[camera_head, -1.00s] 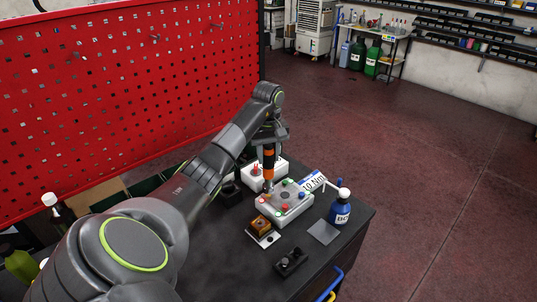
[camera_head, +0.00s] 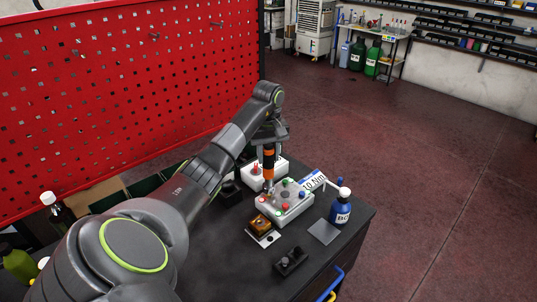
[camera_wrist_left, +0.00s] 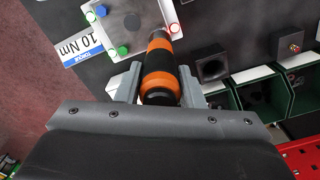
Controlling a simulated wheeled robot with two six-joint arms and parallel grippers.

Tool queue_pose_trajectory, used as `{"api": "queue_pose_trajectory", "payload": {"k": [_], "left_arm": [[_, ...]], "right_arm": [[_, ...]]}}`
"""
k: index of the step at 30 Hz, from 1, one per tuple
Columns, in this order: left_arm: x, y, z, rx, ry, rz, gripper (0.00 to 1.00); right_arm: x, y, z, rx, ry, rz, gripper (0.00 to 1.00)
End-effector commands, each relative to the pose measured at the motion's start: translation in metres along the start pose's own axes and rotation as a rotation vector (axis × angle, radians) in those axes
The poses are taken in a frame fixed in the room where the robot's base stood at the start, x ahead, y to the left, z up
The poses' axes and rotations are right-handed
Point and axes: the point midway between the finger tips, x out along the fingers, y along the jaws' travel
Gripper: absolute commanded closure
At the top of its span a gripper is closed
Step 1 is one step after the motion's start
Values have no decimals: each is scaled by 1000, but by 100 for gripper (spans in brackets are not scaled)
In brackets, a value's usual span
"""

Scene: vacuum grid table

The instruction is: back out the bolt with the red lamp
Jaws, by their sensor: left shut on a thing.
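My left gripper (camera_head: 268,142) is shut on an orange and black driver (camera_head: 268,163), which it holds upright, tip down, over the left back part of a pale block (camera_head: 284,216). In the left wrist view my left gripper (camera_wrist_left: 158,84) clasps the driver's handle (camera_wrist_left: 159,62) from both sides. The block carries several bolts and coloured lamps, among them green, blue and red ones. A red lamp (camera_wrist_left: 174,28) glows close beside the driver's far end in the wrist view. Whether the tip sits on a bolt is hidden. My right gripper is out of view.
A white box (camera_head: 257,180) with red parts stands behind the driver. A "10 Nm" sign (camera_head: 313,181), a blue bottle (camera_head: 340,212), a grey square pad (camera_head: 323,232), a brown block (camera_head: 260,224) and a black holder (camera_head: 290,262) surround the block. A red perforated panel (camera_head: 130,90) rises at left.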

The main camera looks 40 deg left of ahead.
Motion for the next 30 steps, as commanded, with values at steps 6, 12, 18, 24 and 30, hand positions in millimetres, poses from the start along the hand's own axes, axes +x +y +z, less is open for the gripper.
{"api": "queue_pose_trajectory", "payload": {"k": [6, 12, 18, 24, 30], "left_arm": [[1, 0, 0, 0, 2, 1, 93], [3, 0, 0, 0, 2, 1, 93], [3, 0, 0, 0, 2, 1, 93], [3, 0, 0, 0, 1, 1, 93], [3, 0, 0, 0, 2, 1, 93]], "right_arm": [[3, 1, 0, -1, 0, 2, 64], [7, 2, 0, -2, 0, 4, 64], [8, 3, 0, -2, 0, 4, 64], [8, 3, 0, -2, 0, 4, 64], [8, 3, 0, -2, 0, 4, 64]]}}
